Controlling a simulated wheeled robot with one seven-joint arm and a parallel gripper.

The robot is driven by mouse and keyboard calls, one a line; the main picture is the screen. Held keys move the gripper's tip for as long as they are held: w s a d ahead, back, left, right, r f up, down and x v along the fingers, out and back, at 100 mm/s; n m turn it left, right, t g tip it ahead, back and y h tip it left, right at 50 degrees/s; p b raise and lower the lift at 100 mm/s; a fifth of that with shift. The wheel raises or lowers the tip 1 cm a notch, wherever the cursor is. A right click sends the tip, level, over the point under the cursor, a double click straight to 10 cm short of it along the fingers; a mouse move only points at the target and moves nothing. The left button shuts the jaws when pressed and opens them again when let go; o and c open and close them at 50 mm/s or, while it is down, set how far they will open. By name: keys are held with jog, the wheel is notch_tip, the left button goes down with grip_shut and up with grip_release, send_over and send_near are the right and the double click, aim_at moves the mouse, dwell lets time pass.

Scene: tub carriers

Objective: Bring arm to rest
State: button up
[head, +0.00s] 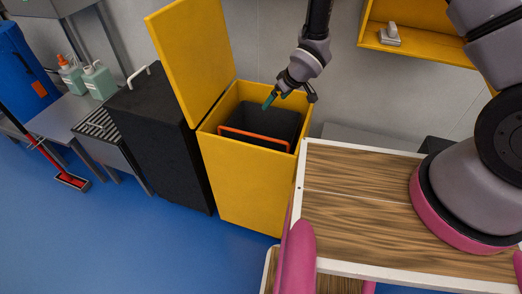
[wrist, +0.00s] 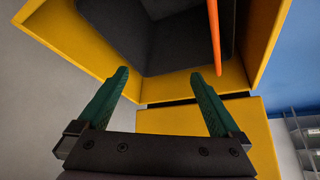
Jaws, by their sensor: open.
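My gripper (head: 289,100) is above the back right part of an open yellow bin (head: 247,182) in the head view. In the wrist view my gripper (wrist: 165,95) shows two green fingers spread apart with nothing between them. The bin's yellow wall (wrist: 267,35) fills much of the wrist view. Inside the bin is a dark tub with an orange edge (head: 254,139); the orange edge also shows in the wrist view (wrist: 214,35). The bin's yellow lid (head: 190,55) stands raised at its left.
A wood-topped table (head: 365,190) with a white rim stands right of the bin. A black cabinet (head: 155,135) is at its left. A yellow wall shelf (head: 425,48) holds a small grey object (head: 391,34). Blue floor (head: 130,240) is clear at the front left.

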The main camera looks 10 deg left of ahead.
jog(key=shift+s+d+r, duration=0.15)
jog(key=shift+r, duration=0.15)
jog(key=w+d+r+m+t+h, duration=0.1)
jog(key=w+d+r+m, duration=0.1)
jog(key=d+r, duration=0.35)
jog(key=w+d+r+m+t, duration=0.1)
jog(key=w+d+r+m, duration=0.15)
jog(key=r, duration=0.65)
jog(key=w+d+r+m+h, duration=0.1)
jog(key=w+d+r, duration=0.2)
jog(key=d+r, duration=0.3)
jog(key=s+d+r+m+h, duration=0.1)
jog(key=s+d+r+m, duration=0.1)
jog(key=d+r, duration=0.4)
jog(key=s+d+r+m, duration=0.2)
jog(key=s+d+r, duration=0.15)
jog(key=r, duration=0.55)
jog(key=s+d+r+m, duration=0.1)
jog(key=s+d+r, duration=0.2)
jog(key=s, duration=0.3)
jog(key=s+d+r+m+t, duration=0.1)
jog(key=s+d+r+m, duration=0.1)
jog(key=s, duration=0.4)
jog(key=s+d+r+m, duration=0.2)
jog(key=s+d+r, duration=0.3)
jog(key=s+r, duration=0.1)
jog(key=shift+s+t, duration=0.2)
jog(key=shift+t, duration=0.1)
jog(key=shift+c, duration=0.3)
